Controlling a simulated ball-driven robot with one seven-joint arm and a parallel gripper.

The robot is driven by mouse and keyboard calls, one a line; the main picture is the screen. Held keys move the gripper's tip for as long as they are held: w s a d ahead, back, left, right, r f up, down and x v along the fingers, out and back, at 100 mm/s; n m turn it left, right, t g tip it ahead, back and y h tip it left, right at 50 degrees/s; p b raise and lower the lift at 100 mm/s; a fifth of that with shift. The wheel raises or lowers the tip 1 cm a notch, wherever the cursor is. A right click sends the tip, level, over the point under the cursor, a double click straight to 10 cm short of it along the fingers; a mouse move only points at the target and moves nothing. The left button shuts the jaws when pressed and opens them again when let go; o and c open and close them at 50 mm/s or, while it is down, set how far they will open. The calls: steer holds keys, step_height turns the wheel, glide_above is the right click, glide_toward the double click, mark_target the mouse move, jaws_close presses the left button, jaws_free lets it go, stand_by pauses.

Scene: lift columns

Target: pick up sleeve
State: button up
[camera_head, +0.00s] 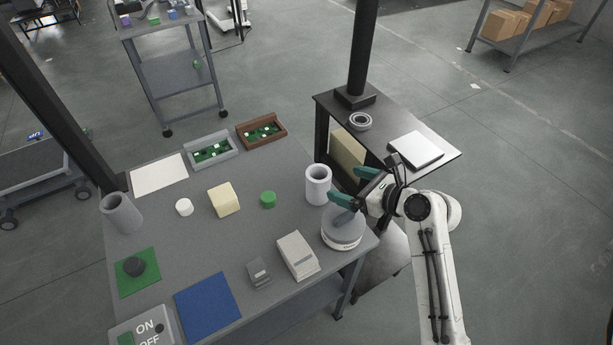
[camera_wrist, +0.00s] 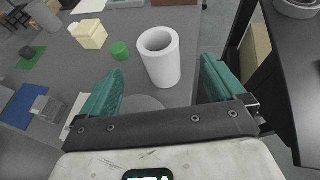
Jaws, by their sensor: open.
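A white hollow sleeve (camera_head: 318,190) stands upright near the right edge of the grey table (camera_head: 190,262). In the wrist view the sleeve (camera_wrist: 162,72) appears ahead of my gripper, between the lines of its two fingers. My gripper (camera_head: 351,186) has green fingers, spread open and empty, just right of the sleeve in the head view. It also shows in the wrist view (camera_wrist: 163,72). No contact with the sleeve is visible. A second, grey hollow cylinder (camera_head: 122,216) stands at the table's left side.
A round grey device (camera_head: 342,233) sits close below my gripper. A green cylinder (camera_head: 268,199), cream block (camera_head: 223,200) and white cylinder (camera_head: 184,207) lie left of the sleeve. Two trays (camera_head: 261,131) (camera_head: 210,151) are behind. A dark side table (camera_head: 385,128) with a pole stands at right.

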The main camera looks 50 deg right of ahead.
mark_target(326, 179)
steer(key=shift+f+x, duration=0.15)
steer(key=shift+x, duration=2.65)
steer(key=shift+f+x, duration=0.15)
steer(key=shift+x, duration=2.6)
steer(key=shift+s+a, duration=0.1)
steer(key=shift+s, duration=0.05)
steer(key=shift+c, duration=0.2)
steer(key=c, duration=1.1)
steer(key=shift+c, duration=0.2)
steer(key=shift+r+p, duration=0.15)
steer(key=shift+p, duration=0.15)
